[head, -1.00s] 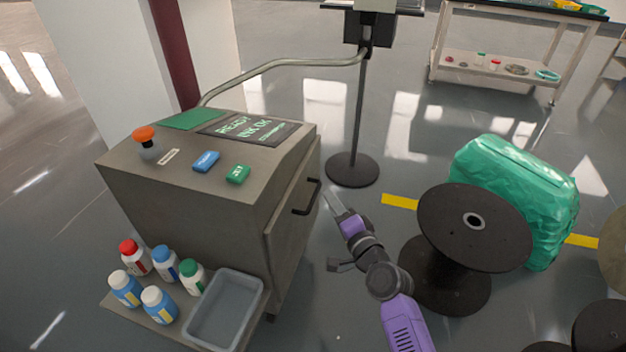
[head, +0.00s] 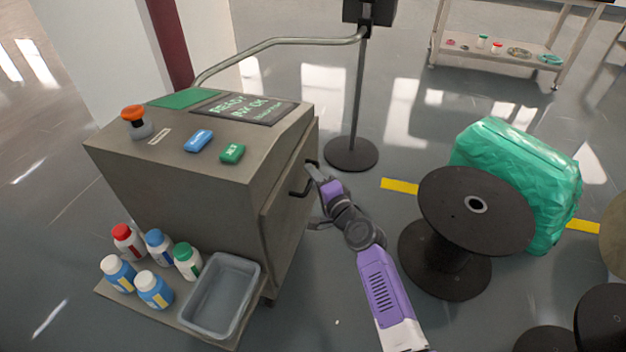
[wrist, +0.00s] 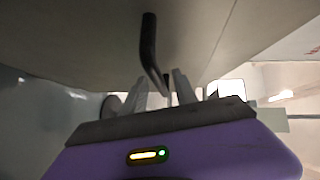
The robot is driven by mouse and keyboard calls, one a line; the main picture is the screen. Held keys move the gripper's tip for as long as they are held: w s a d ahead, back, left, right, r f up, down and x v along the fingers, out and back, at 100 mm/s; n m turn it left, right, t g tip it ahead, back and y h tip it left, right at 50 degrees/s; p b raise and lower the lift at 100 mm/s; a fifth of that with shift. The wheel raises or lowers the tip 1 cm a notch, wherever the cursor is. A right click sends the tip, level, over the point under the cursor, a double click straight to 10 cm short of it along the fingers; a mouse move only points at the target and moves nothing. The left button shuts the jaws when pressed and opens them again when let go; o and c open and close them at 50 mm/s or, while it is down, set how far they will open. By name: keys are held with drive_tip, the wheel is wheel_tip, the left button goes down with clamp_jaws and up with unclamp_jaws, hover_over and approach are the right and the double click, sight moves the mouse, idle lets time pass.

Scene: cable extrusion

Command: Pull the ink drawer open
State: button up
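The grey ink cabinet (head: 170,205) stands at left, with the ink drawer's front (head: 285,215) on its right side. The drawer looks closed. Its black bar handle (head: 296,190) sticks out of that front and also shows in the wrist view (wrist: 149,45). My gripper (head: 312,174) is at the handle. In the wrist view its two pale fingers (wrist: 158,90) are apart, with the handle's near end reaching between them. I cannot tell whether a finger touches the handle.
Several ink bottles (head: 154,290) and a grey bin (head: 240,267) sit on the cabinet's low shelf. A black spool (head: 445,215) and a green wrapped bundle (head: 545,175) stand right of my arm. A stand's round base (head: 351,155) is behind the gripper.

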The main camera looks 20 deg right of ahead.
drive_tip(key=shift+c, duration=0.2)
clamp_jaws()
idle(1.3)
